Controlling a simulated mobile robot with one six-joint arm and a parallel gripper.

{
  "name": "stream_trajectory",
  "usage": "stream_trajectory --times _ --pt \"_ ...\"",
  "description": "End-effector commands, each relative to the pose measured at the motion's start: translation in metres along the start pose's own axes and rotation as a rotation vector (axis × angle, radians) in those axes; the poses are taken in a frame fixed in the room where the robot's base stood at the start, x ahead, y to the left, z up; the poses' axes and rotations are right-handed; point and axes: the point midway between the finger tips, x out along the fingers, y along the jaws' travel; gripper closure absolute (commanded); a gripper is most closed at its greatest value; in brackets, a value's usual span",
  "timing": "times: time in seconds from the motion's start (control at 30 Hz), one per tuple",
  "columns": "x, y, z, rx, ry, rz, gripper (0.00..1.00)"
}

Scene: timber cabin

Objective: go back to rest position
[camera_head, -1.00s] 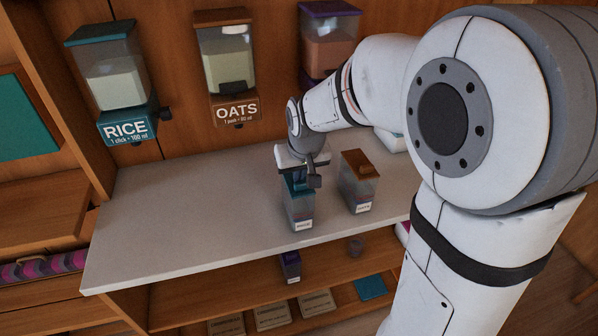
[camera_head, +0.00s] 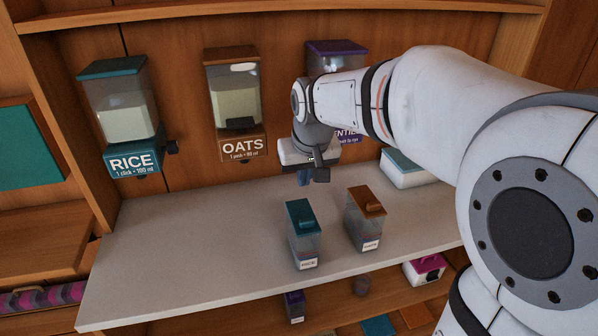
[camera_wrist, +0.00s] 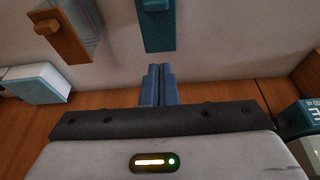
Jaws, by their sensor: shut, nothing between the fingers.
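My gripper (camera_head: 304,178) is raised above the grey shelf top, behind and above a small clear container with a teal lid (camera_head: 302,232) labelled RICE. In the wrist view the blue fingers of my gripper (camera_wrist: 157,84) are together with nothing between them. The teal-lidded container (camera_wrist: 157,25) stands apart from the fingertips there. A matching container with a brown lid (camera_head: 366,217) stands upright to its right, and it also shows in the wrist view (camera_wrist: 68,30). My arm reaches in from the right.
Wall dispensers hang behind: RICE (camera_head: 118,110), OATS (camera_head: 233,100) and a purple-topped one (camera_head: 336,58) partly hidden by my arm. A white box with a teal lid (camera_head: 405,172) sits at the back right. The left part of the shelf top (camera_head: 190,245) is bare.

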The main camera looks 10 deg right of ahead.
Motion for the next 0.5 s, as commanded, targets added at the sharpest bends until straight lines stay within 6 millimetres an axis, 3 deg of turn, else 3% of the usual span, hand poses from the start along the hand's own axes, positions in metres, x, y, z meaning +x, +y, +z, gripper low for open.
stream_trajectory --times 0.17,0.27,0.5 --pt "-0.002 0.001 0.001 0.002 -0.001 0.001 1.0" --pt "-0.01 0.013 0.033 0.024 -0.011 0.009 1.0" --pt "-0.018 0.038 0.142 0.094 -0.058 0.032 1.0"
